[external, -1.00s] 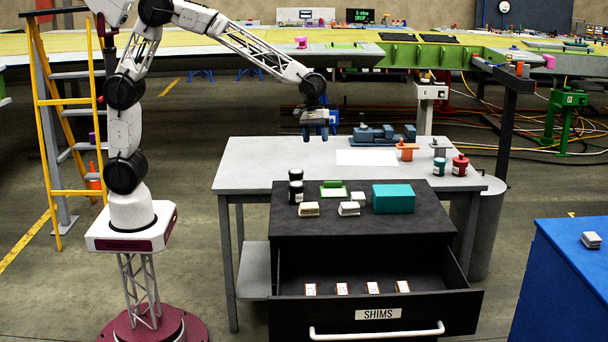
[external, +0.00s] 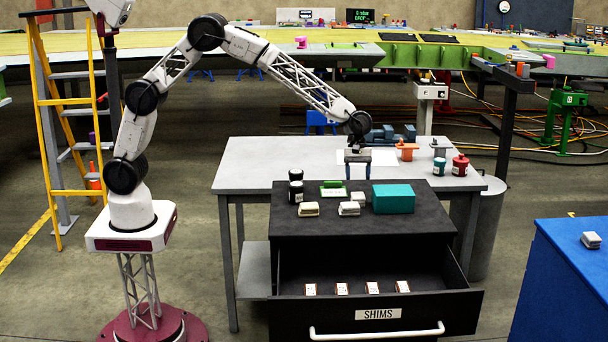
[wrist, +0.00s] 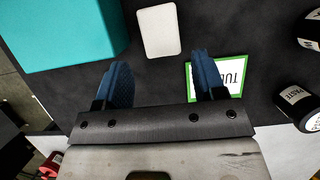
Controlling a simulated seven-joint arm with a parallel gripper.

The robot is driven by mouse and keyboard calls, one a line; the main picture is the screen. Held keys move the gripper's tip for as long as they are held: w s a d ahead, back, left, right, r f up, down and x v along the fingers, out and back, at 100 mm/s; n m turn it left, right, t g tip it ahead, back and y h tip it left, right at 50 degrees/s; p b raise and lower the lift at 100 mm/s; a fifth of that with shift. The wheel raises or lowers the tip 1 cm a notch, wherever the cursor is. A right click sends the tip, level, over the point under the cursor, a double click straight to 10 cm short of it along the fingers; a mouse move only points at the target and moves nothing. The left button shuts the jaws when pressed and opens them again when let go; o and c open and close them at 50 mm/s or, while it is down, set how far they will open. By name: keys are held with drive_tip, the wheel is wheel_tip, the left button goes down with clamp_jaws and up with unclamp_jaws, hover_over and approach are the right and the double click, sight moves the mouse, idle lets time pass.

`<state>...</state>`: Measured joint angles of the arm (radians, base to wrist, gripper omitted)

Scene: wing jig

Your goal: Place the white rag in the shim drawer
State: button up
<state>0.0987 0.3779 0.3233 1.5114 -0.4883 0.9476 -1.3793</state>
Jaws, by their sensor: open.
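The shim drawer (external: 376,315), labelled SHIMS, is pulled open at the front of the black cabinet. On the cabinet top are a white folded pad (external: 349,208), a cream folded pad (external: 308,209) and a small pale block (external: 358,197). I cannot tell for sure which is the white rag. My gripper (external: 359,177) is open and empty above the cabinet's back edge, fingers down. In the wrist view, a plain white block (wrist: 158,30) lies ahead of the open fingers (wrist: 160,78), clear of them; it is probably the small pale block.
A teal box (external: 393,199), a green-edged label card (wrist: 217,78) and dark jars (external: 296,188) stand close around. Several small boxes (external: 342,289) lie in the drawer. Red (external: 460,166) and teal-white jars are on the grey table (external: 255,160). Another white folded item (external: 591,240) lies on the blue cabinet.

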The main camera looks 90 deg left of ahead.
sight(358, 195)
drive_tip(key=shift+x, duration=1.25)
drive_tip(key=shift+x, duration=2.65)
drive_tip(key=shift+a, duration=0.1)
drive_tip(key=c, duration=0.7)
drive_tip(key=shift+r, duration=0.15)
drive_tip(key=shift+c, duration=0.3)
drive_tip(key=shift+r, duration=4.85)
